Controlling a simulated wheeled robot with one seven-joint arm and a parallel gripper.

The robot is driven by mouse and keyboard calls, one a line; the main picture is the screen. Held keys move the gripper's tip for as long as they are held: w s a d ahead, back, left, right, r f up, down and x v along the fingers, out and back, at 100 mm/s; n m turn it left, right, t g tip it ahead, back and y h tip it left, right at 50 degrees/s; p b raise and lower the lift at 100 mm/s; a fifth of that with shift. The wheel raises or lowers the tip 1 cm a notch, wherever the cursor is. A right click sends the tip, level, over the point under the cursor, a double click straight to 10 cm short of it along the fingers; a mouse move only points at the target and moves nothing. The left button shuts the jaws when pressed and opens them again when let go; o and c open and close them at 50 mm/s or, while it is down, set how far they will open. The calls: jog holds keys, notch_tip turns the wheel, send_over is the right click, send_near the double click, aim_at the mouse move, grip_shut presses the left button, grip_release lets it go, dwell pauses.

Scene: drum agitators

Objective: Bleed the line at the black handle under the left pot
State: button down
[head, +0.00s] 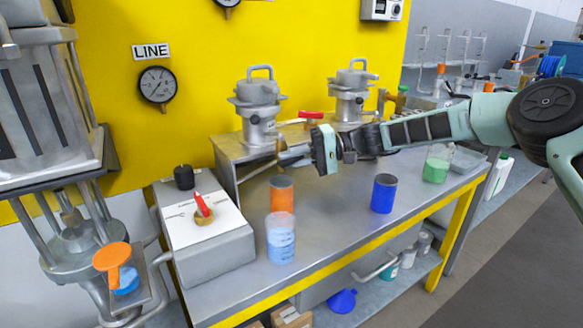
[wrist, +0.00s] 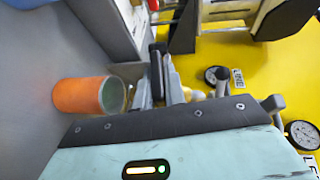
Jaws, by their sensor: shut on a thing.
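My gripper (head: 288,156) reaches in from the right, just below and in front of this pot. In the wrist view my gripper (wrist: 163,88) has its grey fingers close together, shut on a narrow black piece, the black handle (wrist: 157,62). In the head view the handle is hidden by the fingers and cannot be made out. The right pot (head: 351,92) stands beside the left one, with a red handle (head: 311,115) between them.
An orange can (head: 282,194), a clear cup of blue liquid (head: 281,238) and a blue can (head: 384,193) stand on the bench below my arm. A control box (head: 205,222) with a red pointer knob is at left. A LINE gauge (head: 157,85) hangs on the wall.

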jog(key=shift+f+m+y+b, duration=0.1)
jog(key=shift+m+y+b, duration=0.2)
jog(key=shift+y+b, duration=0.55)
jog(key=c, duration=1.5)
grip_release()
jog(key=shift+o, duration=0.2)
jog(key=w+d, duration=0.1)
jog(key=d, duration=0.7)
jog(key=w+d, duration=0.2)
jog(key=d, duration=0.7)
jog(key=shift+w+b, duration=0.25)
jog(key=shift+b, duration=0.1)
jog(key=shift+f, duration=0.1)
jog(key=shift+g, duration=0.4)
